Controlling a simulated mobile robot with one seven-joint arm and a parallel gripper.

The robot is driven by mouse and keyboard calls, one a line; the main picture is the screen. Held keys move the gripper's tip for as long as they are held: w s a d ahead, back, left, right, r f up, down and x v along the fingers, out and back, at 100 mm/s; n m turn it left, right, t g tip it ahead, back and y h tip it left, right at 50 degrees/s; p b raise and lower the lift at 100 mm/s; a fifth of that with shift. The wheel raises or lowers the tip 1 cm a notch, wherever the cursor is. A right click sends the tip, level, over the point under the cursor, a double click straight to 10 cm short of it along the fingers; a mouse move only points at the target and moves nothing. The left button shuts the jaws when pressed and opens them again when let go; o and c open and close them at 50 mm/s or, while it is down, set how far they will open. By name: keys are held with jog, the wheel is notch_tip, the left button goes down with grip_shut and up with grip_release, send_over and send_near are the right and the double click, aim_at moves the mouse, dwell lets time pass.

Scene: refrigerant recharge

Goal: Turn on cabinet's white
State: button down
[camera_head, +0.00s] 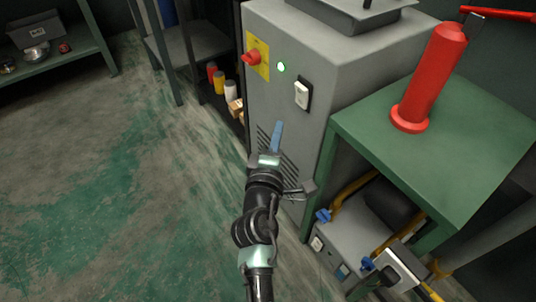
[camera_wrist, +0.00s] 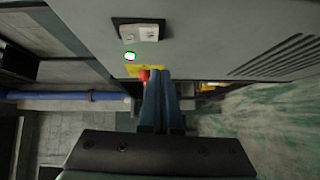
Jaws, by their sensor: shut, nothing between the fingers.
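The grey cabinet (camera_head: 285,30) stands upright in the middle of the head view. Its white rocker switch (camera_head: 302,95) sits on a dark plate on the cabinet's front face. The switch also shows in the wrist view (camera_wrist: 136,32), near the top edge. A green lamp (camera_head: 281,67) glows to the upper left of the switch. Beyond it is a red rotary knob (camera_head: 251,58) on a yellow plate (camera_head: 263,69). My gripper (camera_head: 279,124) has blue fingers, shut and empty, in front of the cabinet's vents, below and left of the switch. Its fingertips (camera_wrist: 154,73) look apart from the switch.
A green bench (camera_head: 460,140) with a red cylinder (camera_head: 430,80) stands right of the cabinet. A grey machine with yellow hoses (camera_head: 345,240) sits under it. Bottles (camera_head: 220,83) stand on a shelf to the left. The floor (camera_head: 100,200) at left is clear.

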jog(key=s+p, duration=0.1)
jog(key=s, duration=0.5)
jog(key=shift+s+a+f, duration=0.2)
jog(key=shift+a+f, duration=0.05)
jog(key=shift+a, duration=0.2)
jog(key=w+d+r+m+t+h, duration=0.1)
jog(key=d+r+m+t, duration=0.15)
jog(key=r, duration=0.65)
jog(key=w+d+r+m+t, duration=0.1)
jog(key=r+m, duration=0.2)
jog(key=r, duration=0.7)
jog(key=s+a+r+m+t+y+p, duration=0.1)
jog(key=s+r+m+t, duration=0.3)
jog(key=r, duration=0.7)
jog(key=s+a+r+m+y, duration=0.1)
jog(key=s+r+m+y, duration=0.15)
jog(key=s+r, duration=0.65)
jog(key=s+a+r+m+t+p, duration=0.1)
jog(key=s+r+m+t, duration=0.2)
jog(key=r, duration=1.1)
notch_tip(320, 180, up, 37)
jog(key=p, duration=3.7)
jog(key=shift+w+a+r+m, duration=0.2)
jog(key=shift+w+m, duration=0.1)
jog(key=shift+w, duration=0.1)
jog(key=shift+d, duration=0.15)
